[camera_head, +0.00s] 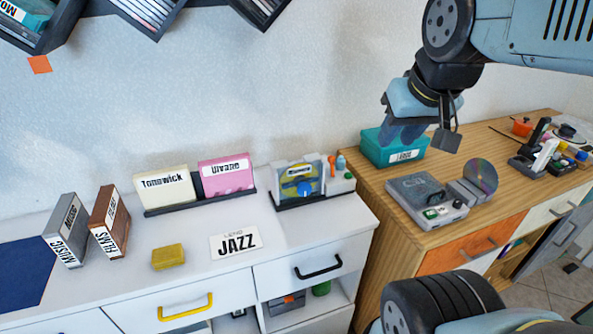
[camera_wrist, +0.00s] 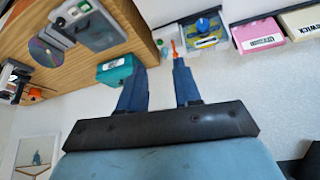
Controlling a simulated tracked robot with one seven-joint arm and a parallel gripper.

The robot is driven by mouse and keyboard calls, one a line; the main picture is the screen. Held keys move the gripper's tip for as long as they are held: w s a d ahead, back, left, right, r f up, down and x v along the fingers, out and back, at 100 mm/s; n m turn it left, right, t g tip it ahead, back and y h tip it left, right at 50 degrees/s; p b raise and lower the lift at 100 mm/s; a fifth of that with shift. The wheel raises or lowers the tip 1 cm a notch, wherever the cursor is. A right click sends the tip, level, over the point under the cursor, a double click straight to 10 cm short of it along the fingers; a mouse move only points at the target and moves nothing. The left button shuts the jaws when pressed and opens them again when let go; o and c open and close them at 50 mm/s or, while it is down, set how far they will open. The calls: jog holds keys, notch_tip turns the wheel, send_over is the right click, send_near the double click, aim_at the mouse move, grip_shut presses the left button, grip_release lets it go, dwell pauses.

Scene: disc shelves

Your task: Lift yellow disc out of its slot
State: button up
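The yellow disc (camera_head: 288,188) stands upright behind a clear front in a grey holder (camera_head: 275,204) at the right part of the white cabinet. A label and a blue round piece partly cover it. In the wrist view the yellow disc (camera_wrist: 203,41) shows small near the top, with the blue piece above it. My gripper (camera_head: 404,138) hangs up and to the right of the holder, in front of the wall near the teal box. In the wrist view my gripper (camera_wrist: 159,72) has its two blue fingers apart, with nothing between them.
A teal box (camera_head: 385,151), a grey player (camera_head: 427,203) and a shiny disc (camera_head: 481,177) stand on the wooden desk (camera_head: 370,184). A pink case (camera_head: 227,179) and a cream case (camera_head: 165,191) stand left of the holder. A JAZZ card (camera_head: 235,243) lies in front.

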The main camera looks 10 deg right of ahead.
jog(key=shift+a, duration=0.15)
jog(key=w+a+f+n+g, duration=0.35)
jog(key=w+a+n, duration=0.35)
jog(key=w+n, duration=0.35)
jog(key=w+a+f+n+g, duration=0.2)
jog(key=w+a+f+n, duration=0.3)
jog(key=w+n, duration=0.55)
jog(key=shift+m, duration=0.3)
jog(key=f, duration=0.4)
jog(key=w+a+f, duration=0.1)
jog(key=f, duration=0.1)
jog(key=shift+f, duration=0.4)
jog(key=shift+w+f, duration=0.2)
jog(key=shift+f, duration=2.35)
grip_shut()
